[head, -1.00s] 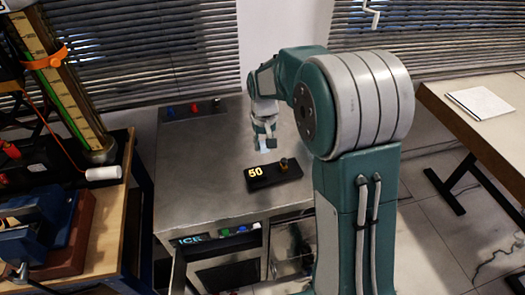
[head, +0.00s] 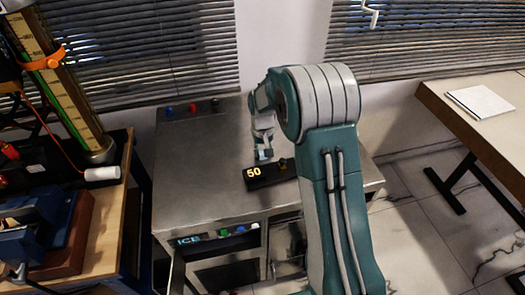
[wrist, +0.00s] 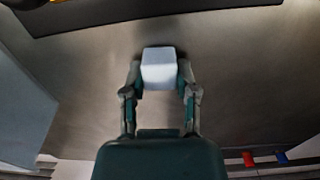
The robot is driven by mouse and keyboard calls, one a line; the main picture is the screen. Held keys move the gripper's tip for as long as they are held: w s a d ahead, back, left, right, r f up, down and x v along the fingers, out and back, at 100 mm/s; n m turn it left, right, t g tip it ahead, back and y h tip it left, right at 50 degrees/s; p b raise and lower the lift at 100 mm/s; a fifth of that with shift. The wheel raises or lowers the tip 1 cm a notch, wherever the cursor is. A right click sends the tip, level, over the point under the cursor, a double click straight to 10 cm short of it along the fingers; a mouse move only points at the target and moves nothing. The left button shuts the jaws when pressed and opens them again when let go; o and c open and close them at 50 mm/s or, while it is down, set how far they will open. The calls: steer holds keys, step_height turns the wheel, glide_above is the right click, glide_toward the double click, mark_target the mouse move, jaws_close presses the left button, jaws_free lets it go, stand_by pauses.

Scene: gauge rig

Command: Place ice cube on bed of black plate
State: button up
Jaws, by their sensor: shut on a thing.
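My gripper (head: 263,150) hangs above the metal table, just behind the black plate in the head view. In the wrist view my gripper (wrist: 160,88) is shut on a white ice cube (wrist: 159,68), with one finger on each side of it. The black plate (head: 270,175) lies on the table with a yellow "50" at its left end and a small dark brass-coloured part on its right. In the wrist view the plate (wrist: 140,14) crosses the top edge, apart from the cube in the picture. My arm comes close to the plate's right end in the head view.
The metal table (head: 205,160) has red, blue and black knobs (head: 193,108) at its back. An open drawer labelled ICE (head: 215,239) holds coloured items at the front. A wooden bench (head: 110,225) with equipment stands left. The tabletop left of the plate is clear.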

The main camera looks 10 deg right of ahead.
steer(key=o, duration=0.8)
steer(key=shift+a+f, duration=0.1)
steer(key=shift+a, duration=0.1)
